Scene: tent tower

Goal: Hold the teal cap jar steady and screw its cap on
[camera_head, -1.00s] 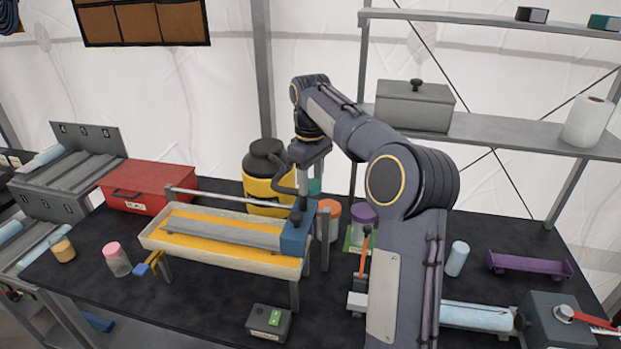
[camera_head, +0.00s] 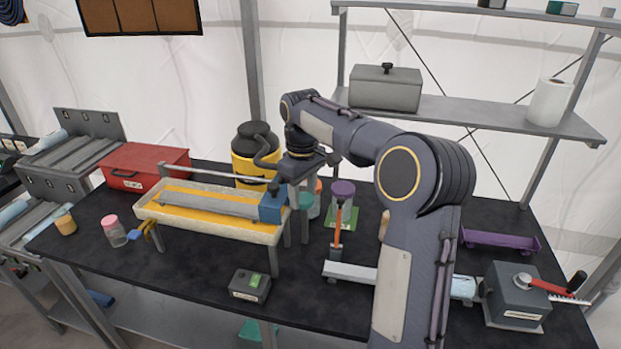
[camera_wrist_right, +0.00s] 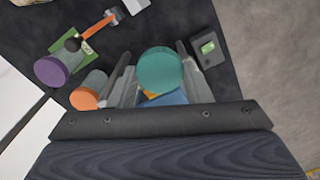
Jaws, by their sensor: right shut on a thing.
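My right gripper (camera_head: 297,212) points down beside the right end of the cream tray. It is shut on the teal cap (camera_head: 305,201), which also shows as a round disc between the fingers in the right wrist view (camera_wrist_right: 160,70). The jar body below the cap is hidden, so I cannot tell how the cap sits on it. My left gripper is in neither view.
The cream tray (camera_head: 155,212) with a blue block (camera_head: 272,208) is close to the gripper. An orange-capped jar (camera_wrist_right: 88,90) and a purple-capped jar (camera_head: 343,190) stand nearby. A grey box (camera_head: 249,287) sits in front. The table's front middle is mostly clear.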

